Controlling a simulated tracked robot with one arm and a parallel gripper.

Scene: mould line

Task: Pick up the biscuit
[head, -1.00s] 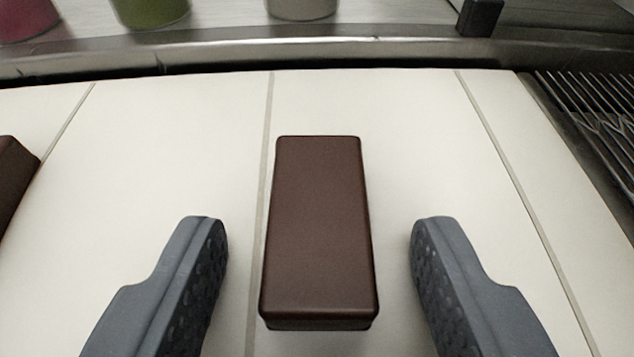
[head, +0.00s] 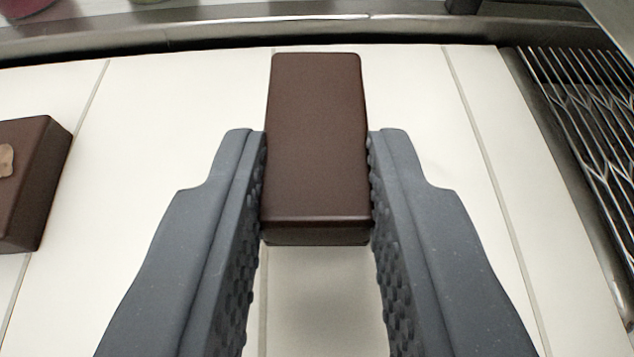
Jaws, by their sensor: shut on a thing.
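The biscuit (head: 317,140) is a dark brown, chocolate-coloured oblong block in the middle of the head view, its long side pointing away from me. My gripper (head: 318,150) is shut on its near half, with one dark grey, studded finger against each long side. The far half sticks out beyond the fingertips. A pale shadow lies on the white surface below its near end. I cannot tell clearly whether its underside is touching the surface.
The white belt (head: 160,120) has thin seams and is clear around the block. A second brown block (head: 32,190) with a light tan piece on top lies at the left edge. A metal wire rack (head: 590,120) stands at the right. A metal rail (head: 230,32) runs across the back.

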